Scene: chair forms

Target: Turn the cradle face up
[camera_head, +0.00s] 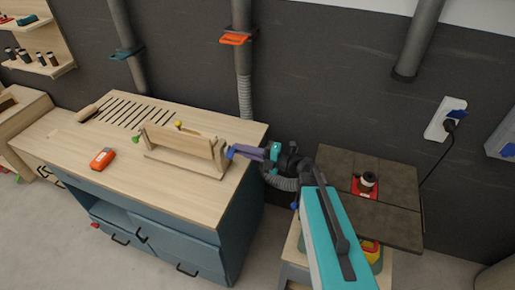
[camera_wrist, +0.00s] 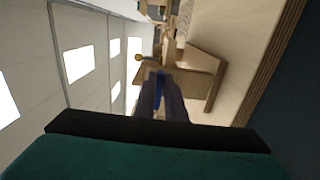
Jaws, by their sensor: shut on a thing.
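The wooden cradle (camera_head: 180,144) stands on the bench top, a pale board held between two end pieces on a base. A green knob (camera_head: 136,139) is at its left end and a yellow knob (camera_head: 179,124) shows behind the board's top edge. My gripper (camera_head: 231,152) reaches in from the right at the cradle's right end. In the wrist view its fingers (camera_wrist: 159,78) are shut on a blue knob (camera_wrist: 158,83), mostly hidden between them. The cradle (camera_wrist: 192,84) lies just beyond, with the yellow knob (camera_wrist: 138,57) to the left. Which face is up I cannot tell.
The bench (camera_head: 105,178) also holds a red-orange device (camera_head: 103,158) and a wooden-handled tool (camera_head: 88,113) by the slots. A dark-topped table (camera_head: 395,185) with a red-based item (camera_head: 366,183) stands right. Hoses run down the wall behind.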

